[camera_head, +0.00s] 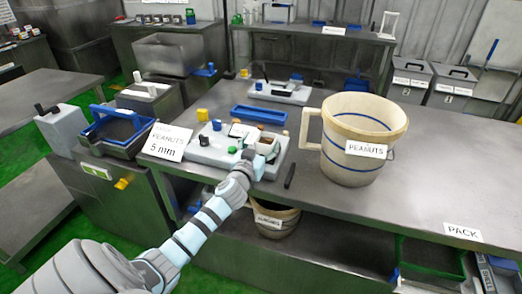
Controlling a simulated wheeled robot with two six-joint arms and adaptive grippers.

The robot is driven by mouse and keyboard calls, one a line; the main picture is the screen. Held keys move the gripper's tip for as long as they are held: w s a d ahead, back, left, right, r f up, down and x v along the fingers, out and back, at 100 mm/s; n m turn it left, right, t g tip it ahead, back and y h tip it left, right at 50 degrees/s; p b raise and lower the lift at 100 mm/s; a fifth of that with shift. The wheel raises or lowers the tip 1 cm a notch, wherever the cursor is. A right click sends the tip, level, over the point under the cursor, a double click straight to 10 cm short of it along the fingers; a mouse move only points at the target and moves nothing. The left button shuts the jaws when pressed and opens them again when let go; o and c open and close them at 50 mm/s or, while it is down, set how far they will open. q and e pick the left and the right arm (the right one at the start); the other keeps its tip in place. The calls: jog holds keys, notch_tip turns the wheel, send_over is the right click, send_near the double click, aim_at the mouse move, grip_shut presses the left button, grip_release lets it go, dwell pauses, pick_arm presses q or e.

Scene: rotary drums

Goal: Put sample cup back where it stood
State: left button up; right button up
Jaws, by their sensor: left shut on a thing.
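My left arm reaches in from the lower left, and its gripper (255,160) is over the front right part of a pale tray-like station (205,155) on the steel table. The gripper is shut on a small cup (266,148) with a reddish-brown inside, which I take for the sample cup. The gripper hides part of the cup, and I cannot tell whether the cup touches the station. My right gripper is not in view.
A large cream bucket labelled PEANUTS (362,140) stands right of the gripper. A sign reading PEANUTS 5 mm (168,142) stands to the left. A blue tray (259,115) lies behind, and a dark pen-like object (289,176) in front.

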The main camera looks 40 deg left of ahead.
pick_arm(q)
jog(key=shift+s+f, duration=0.1)
jog(key=shift+f, duration=0.1)
jog(key=o, duration=1.4)
jog(key=shift+w+a+f, duration=0.1)
jog(key=shift+w+f, duration=0.05)
jog(key=shift+w, duration=0.1)
jog(key=shift+c, duration=0.2)
jog(key=shift+s, duration=0.1)
